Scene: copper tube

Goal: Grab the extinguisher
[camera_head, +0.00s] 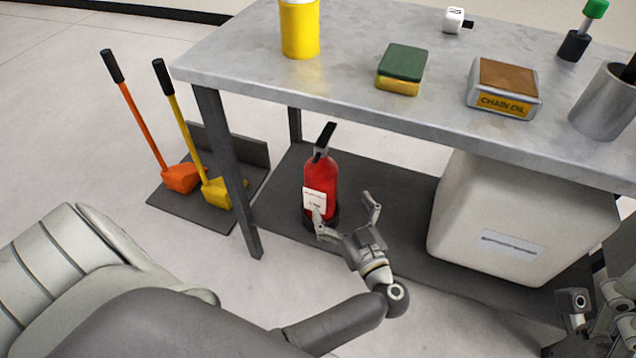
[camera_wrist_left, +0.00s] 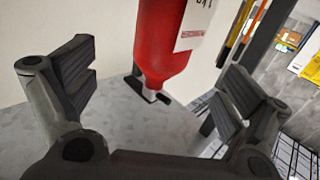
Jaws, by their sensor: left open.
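The red extinguisher (camera_head: 321,174) stands upright on the dark lower shelf (camera_head: 392,185) under the metal table, with a black handle on top and a white label. My left gripper (camera_head: 344,206) is open in front of it and slightly to its right, one finger overlapping the lower label in the head view. In the left wrist view the extinguisher (camera_wrist_left: 162,40) appears inverted, its handle end between the spread fingers of my left gripper (camera_wrist_left: 155,95), with gaps on both sides. Grey parts at the lower right edge seem to be my right gripper (camera_head: 576,304); its jaws are unclear.
A large pale container (camera_head: 520,215) stands on the shelf to the right. A table leg (camera_head: 228,175) is on the left, beside an orange shovel (camera_head: 180,178) and a yellow one (camera_head: 217,194). The tabletop (camera_head: 350,75) above holds several items, including a yellow can (camera_head: 299,30).

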